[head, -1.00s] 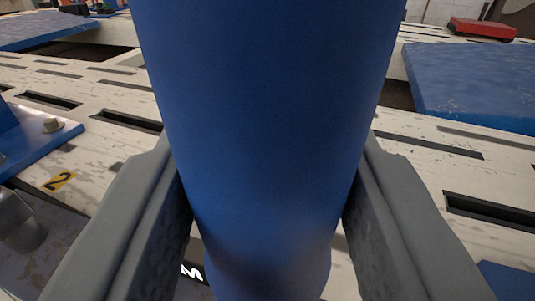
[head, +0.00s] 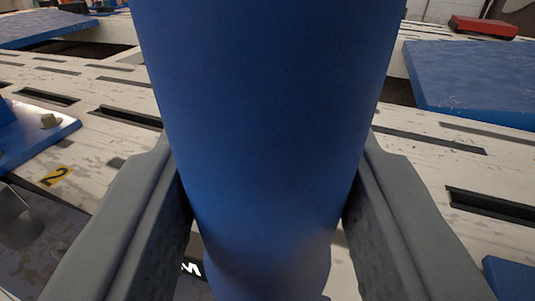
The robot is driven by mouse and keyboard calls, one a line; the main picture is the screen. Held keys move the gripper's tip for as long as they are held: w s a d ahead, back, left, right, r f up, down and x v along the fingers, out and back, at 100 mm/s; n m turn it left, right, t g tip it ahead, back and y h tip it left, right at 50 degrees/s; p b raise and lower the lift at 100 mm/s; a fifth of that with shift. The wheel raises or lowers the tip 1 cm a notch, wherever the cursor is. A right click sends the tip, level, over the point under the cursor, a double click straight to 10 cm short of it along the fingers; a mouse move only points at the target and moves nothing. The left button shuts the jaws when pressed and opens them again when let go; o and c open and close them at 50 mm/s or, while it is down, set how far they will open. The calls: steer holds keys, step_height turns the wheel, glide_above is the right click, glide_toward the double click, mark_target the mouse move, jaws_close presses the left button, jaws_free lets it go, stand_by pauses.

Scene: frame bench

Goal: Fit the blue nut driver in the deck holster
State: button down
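A large blue cylindrical handle, which looks like the blue nut driver (head: 265,120), fills the middle of the head view. My gripper (head: 268,215) has its two grey fingers closed against the left and right sides of it. The driver stands roughly along the view's vertical and runs out of the top of the picture. Its lower end is near the bottom edge, and I cannot see its shaft or tip. I cannot make out the deck holster for certain; the driver hides the middle of the scene.
A pale slotted deck (head: 440,165) spreads around the driver. A blue plate (head: 475,85) lies at right, with a red object (head: 483,27) behind it. At left are a bolted blue bracket (head: 40,135), a yellow "2" label (head: 56,176) and a grey metal cylinder (head: 17,218).

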mark_target(267, 293)
steer(key=shift+f, duration=3.85)
stand_by(0.5)
steer(key=c, duration=0.8)
jaws_free()
steer(key=shift+f, duration=0.15)
steer(key=s, duration=1.1)
steer(key=s+d, duration=0.1)
steer(key=s, duration=0.5)
steer(key=shift+s, duration=0.2)
